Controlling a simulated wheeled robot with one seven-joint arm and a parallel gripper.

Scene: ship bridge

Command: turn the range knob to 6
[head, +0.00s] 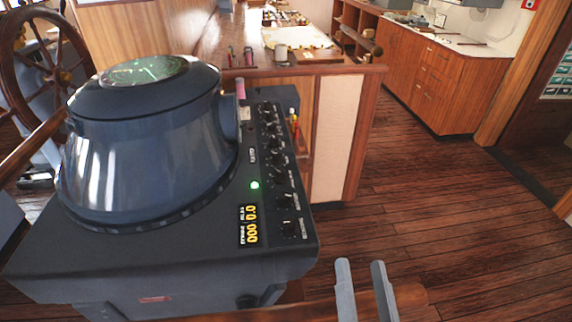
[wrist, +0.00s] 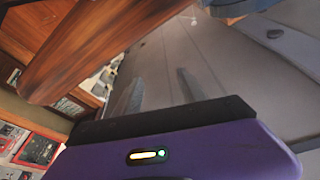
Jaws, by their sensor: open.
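The radar console (head: 150,245) is dark blue-grey with a round hooded display (head: 148,72) on top. A column of several small black knobs (head: 282,178) runs along its right-hand panel. The knob labels are too small to read, so I cannot tell which one is the range knob or where it points. A yellow readout (head: 250,225) and a lit green lamp (head: 255,185) sit left of the knobs. My gripper (head: 361,265) is open and empty, right of the console's front corner and apart from the knobs. In the wrist view its two fingers (wrist: 160,77) stand apart before a plain grey surface.
A wooden rail (head: 400,297) passes near my gripper at the bottom. A wooden chart table (head: 375,70) with a chart stands behind the console. A ship's wheel (head: 40,50) is at the left. The plank floor (head: 440,190) at the right is clear.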

